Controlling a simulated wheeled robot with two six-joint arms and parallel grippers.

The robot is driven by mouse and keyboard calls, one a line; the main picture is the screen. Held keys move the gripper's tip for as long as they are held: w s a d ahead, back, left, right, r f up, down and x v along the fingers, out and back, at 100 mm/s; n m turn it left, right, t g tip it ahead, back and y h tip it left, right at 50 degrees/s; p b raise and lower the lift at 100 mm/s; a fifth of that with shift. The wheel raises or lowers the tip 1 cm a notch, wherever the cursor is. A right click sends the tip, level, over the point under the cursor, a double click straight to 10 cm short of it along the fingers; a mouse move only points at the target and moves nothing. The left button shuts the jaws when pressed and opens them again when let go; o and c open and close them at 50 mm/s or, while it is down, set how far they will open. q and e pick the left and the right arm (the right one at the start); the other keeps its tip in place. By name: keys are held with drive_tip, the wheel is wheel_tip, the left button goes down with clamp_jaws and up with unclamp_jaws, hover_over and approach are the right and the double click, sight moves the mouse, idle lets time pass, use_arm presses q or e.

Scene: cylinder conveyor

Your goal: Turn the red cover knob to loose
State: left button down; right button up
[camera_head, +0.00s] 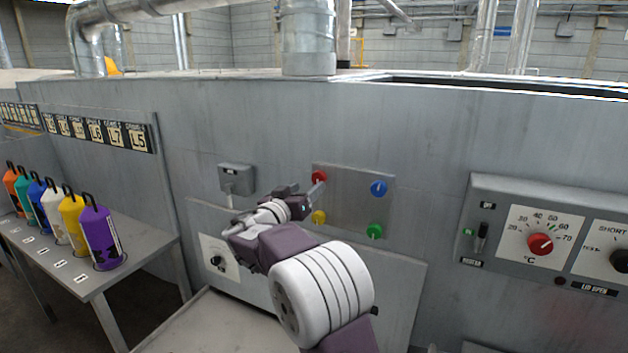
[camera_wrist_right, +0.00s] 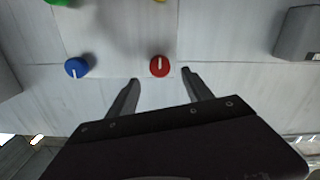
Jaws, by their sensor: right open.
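The red cover knob (camera_head: 319,177) sits at the upper left of a grey metal cover plate (camera_head: 346,204) on the machine wall. In the right wrist view the red knob (camera_wrist_right: 159,66) lies just beyond and between the fingertips, with a white mark on its face. My right gripper (camera_head: 312,196) is open in front of the plate's left side; its fingers also show in the right wrist view (camera_wrist_right: 160,76). No contact with the knob is visible. A blue knob (camera_head: 378,188), a green knob (camera_head: 375,231) and a yellow knob (camera_head: 319,217) sit at the other corners. My left gripper is out of view.
A grey box (camera_head: 237,178) is on the wall left of the plate. A control panel (camera_head: 487,192) with a red temperature dial (camera_head: 540,244) juts out at right. A table (camera_head: 136,262) with several coloured cylinders stands at left.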

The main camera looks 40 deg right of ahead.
sight(318, 179)
drive_tip(key=p+x, duration=0.2)
drive_tip(key=x, duration=0.5)
drive_tip(key=shift+c, duration=0.3)
